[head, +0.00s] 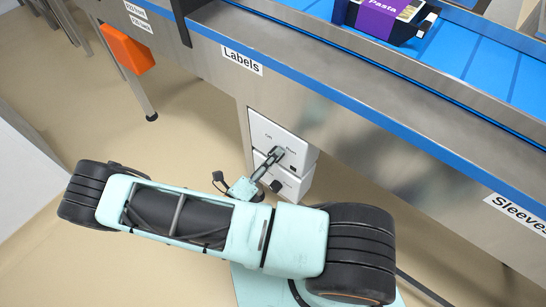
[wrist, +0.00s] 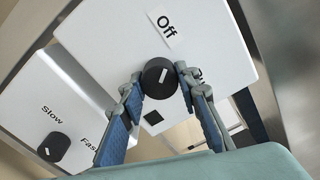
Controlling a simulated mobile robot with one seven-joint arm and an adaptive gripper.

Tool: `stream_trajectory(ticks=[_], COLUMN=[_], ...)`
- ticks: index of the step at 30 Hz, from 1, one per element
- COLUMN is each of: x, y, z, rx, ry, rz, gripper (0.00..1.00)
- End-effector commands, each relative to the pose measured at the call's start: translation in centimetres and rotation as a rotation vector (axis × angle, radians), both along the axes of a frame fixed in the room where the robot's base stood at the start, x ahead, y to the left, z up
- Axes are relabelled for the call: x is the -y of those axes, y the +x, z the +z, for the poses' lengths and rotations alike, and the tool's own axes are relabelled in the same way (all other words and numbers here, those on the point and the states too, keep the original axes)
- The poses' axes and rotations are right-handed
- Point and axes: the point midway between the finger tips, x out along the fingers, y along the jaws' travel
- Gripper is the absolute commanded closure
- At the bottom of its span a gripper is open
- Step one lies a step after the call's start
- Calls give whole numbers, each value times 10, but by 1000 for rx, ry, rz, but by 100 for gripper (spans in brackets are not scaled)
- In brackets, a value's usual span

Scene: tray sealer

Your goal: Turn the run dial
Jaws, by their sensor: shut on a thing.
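The run dial (wrist: 160,78) is a round black knob with a white mark, on a white box (wrist: 110,25) labelled "Off". The mark slants up, roughly toward the "Off" label (wrist: 166,26). A second label to the right is partly hidden by a finger. My gripper (wrist: 157,80) is shut on the dial, with one fingertip on each side. In the head view my gripper (head: 277,154) reaches the front of the upper white box (head: 296,136) under the conveyor. There the dial is mostly hidden by the fingers.
A lower white box (wrist: 40,100) with "Slow" and "Fast" labels carries another black dial (wrist: 54,147) close by. A blue conveyor (head: 470,60) with a purple-sleeved pasta tray (head: 385,17) runs above. An orange bin (head: 127,50) hangs at the left. Floor at the left is clear.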

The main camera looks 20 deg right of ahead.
Motion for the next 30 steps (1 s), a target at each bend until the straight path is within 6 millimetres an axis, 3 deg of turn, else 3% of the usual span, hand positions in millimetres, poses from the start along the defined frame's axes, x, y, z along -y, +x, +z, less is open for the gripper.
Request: stream_trajectory(ticks=[19,20,21,24,30], x=[-1,-1,-1,-1,0], y=[-1,-1,0,0,0], z=[-1,-1,-1,0,0], rx=[-41,-41,-41,-41,-39], ry=[-27,-27,-27,-27,-27], rz=[0,0,1,1,0], gripper=[95,68,64,53,53])
